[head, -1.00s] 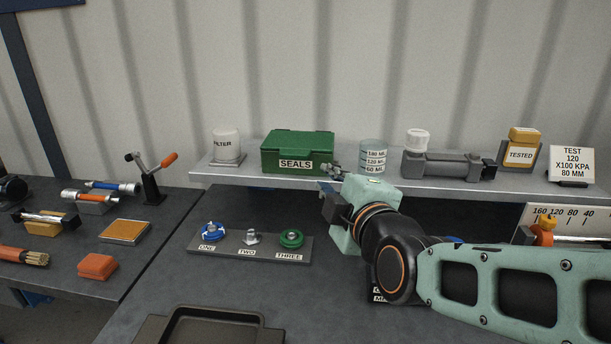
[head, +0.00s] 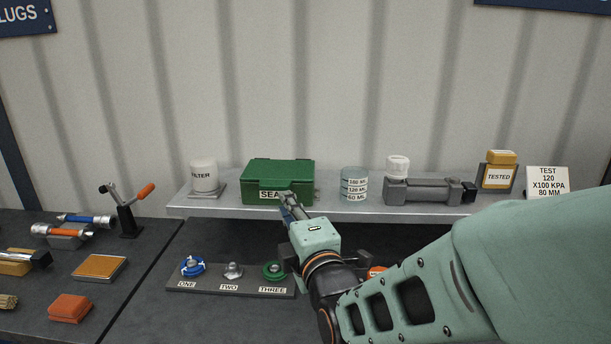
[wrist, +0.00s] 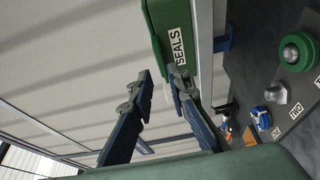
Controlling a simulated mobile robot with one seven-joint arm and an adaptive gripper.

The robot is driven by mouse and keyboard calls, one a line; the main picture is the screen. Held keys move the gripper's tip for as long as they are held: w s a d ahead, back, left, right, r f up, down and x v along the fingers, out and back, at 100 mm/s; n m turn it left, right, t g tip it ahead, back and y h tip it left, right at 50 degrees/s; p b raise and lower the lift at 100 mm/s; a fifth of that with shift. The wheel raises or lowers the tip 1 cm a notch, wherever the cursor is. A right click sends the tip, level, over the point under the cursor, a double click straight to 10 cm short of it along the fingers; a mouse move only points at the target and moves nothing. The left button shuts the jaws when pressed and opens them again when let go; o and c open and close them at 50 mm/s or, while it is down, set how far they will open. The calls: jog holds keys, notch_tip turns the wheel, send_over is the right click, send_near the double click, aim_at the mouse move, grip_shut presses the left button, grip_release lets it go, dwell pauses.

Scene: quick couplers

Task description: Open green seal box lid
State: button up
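The green seal box (head: 277,179) sits on the grey shelf with its lid down and a SEALS label on its front. It also shows at the top of the wrist view (wrist: 165,22), turned on its side. My gripper (head: 286,199) is in front of the box's right front part and hides part of the label in the head view. In the wrist view my gripper (wrist: 165,88) has its two fingers spread apart with nothing between them. The fingertips are close to the box's front; I cannot tell whether they touch it.
The shelf (head: 230,208) also holds a white filter (head: 204,176) left of the box and a clear measuring cup (head: 354,183) close on its right. Below, a coupler strip (head: 215,286) lies on the dark bench. The wall above the box is clear.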

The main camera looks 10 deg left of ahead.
aim_at(276, 189)
jog(key=p+x, duration=0.2)
jog(key=p, duration=0.1)
jog(key=shift+w+a, duration=0.25)
jog(key=shift+a, duration=0.2)
jog(key=shift+x, duration=2.9)
jog(key=shift+d+f, duration=0.1)
jog(key=shift+d, duration=0.1)
jog(key=shift+c, duration=0.4)
grip_shut()
